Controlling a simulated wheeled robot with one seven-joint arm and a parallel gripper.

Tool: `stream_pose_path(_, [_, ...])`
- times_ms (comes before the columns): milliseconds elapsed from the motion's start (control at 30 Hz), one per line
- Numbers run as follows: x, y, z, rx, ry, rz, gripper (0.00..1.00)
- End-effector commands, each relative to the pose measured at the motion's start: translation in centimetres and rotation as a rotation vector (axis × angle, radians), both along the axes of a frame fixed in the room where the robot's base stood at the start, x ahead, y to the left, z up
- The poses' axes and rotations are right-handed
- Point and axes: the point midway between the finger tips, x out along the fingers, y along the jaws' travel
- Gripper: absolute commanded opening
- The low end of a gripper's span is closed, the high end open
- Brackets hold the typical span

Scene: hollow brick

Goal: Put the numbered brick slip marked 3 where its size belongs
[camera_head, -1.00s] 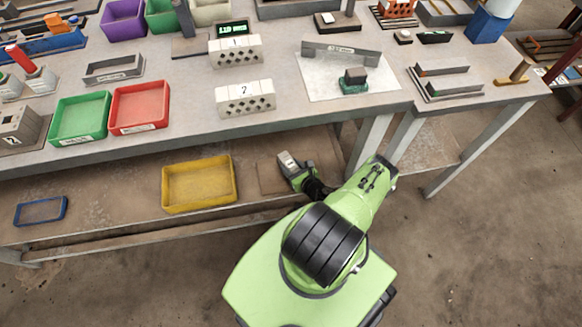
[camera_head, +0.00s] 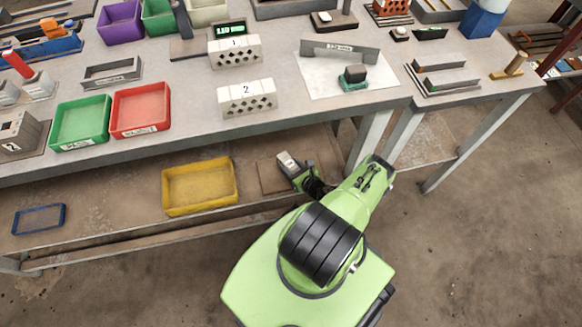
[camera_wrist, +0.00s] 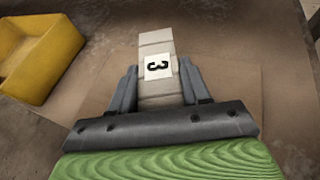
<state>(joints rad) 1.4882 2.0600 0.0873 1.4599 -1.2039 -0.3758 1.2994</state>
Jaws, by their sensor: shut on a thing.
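The brick slip marked 3 (camera_wrist: 157,45) is a pale grey, narrow block with a white label, and its 3 appears turned sideways in the wrist view. My gripper (camera_wrist: 158,82) is shut on it, with one finger against each side. In the head view the slip (camera_head: 287,160) is at the tip of my gripper (camera_head: 297,170), over the lower shelf beneath the table front. Two pale hollow bricks stand on the table, one marked 1 (camera_head: 235,51) and one marked 2 (camera_head: 247,97). Another block marked 2 (camera_head: 18,135) stands at the left edge.
A brown board (camera_head: 275,180) lies on the lower shelf by my gripper, with a yellow tray (camera_head: 200,187) to its left. The table's front edge (camera_head: 200,148) overhangs the shelf. Red (camera_head: 140,128) and green (camera_head: 80,138) trays stand on the table. A white sheet (camera_head: 318,85) holds a grey bridge-shaped gauge (camera_head: 340,52).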

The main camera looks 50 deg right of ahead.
Motion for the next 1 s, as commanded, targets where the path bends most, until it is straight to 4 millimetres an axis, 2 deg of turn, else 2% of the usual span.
stream_pose_path(33, [0.0,-0.1,0.0,0.000,-0.002,0.000,0.51])
stream_pose_path(200, [0.0,0.0,0.0,0.000,-0.001,0.000,0.76])
stream_pose_path(467, [-0.1,0.0,0.0,0.000,0.002,0.000,0.76])
stream_pose_path(567, [-0.9,0.2,0.4,0.001,0.003,0.000,0.76])
stream_pose_path(667, [-2.9,0.5,1.4,0.004,0.003,-0.006,0.76])
stream_pose_path(1000, [-11.5,2.2,5.0,0.000,0.001,-0.005,0.76])
